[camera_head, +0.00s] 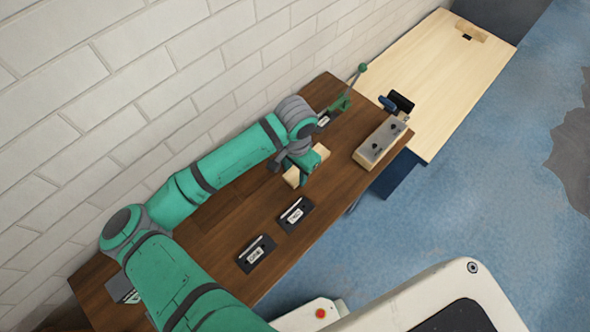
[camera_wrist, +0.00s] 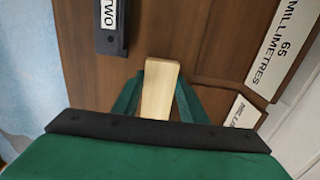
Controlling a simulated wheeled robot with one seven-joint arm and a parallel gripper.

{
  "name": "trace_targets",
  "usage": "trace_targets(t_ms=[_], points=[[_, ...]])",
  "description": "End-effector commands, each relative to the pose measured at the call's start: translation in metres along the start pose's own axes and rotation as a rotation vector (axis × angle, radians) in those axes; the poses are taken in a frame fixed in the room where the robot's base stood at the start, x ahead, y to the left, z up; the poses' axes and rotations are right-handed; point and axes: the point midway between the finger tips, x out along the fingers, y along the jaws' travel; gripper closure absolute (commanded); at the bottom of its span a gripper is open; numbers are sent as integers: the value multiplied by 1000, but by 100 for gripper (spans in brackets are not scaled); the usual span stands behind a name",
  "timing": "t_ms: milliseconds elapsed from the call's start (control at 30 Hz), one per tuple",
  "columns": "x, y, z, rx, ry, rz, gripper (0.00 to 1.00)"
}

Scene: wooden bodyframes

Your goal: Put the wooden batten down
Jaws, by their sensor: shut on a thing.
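The wooden batten is a short pale block. In the wrist view the batten (camera_wrist: 161,88) lies between the two green fingers of my gripper (camera_wrist: 158,92), which is shut on it. In the head view the batten (camera_head: 292,177) shows beside my gripper (camera_head: 308,170), over the dark wooden table (camera_head: 222,203). My gripper hides part of it there. I cannot tell whether the batten touches the table top.
Two black labelled holders (camera_head: 296,214) (camera_head: 257,254) lie on the table's near part. A grey-topped wooden box (camera_head: 381,144) stands at the right edge. A green lever (camera_head: 347,92) is at the far end. A pale table (camera_head: 435,75) stands beyond. A brick wall runs along the left.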

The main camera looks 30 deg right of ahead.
Motion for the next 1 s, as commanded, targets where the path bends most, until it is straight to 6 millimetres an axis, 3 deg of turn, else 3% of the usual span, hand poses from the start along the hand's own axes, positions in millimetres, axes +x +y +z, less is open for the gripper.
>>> trace_targets(t_ms=[67,100,167,567,767,1000], points=[[2,2,-2,5,0,1,86],[2,2,-2,6,-1,1,57],[2,3,-3,8,0,1,43],[-4,2,-3,8,1,-1,43],[-33,2,-3,7,2,-2,43],[-82,0,-1,3,0,-3,43]])
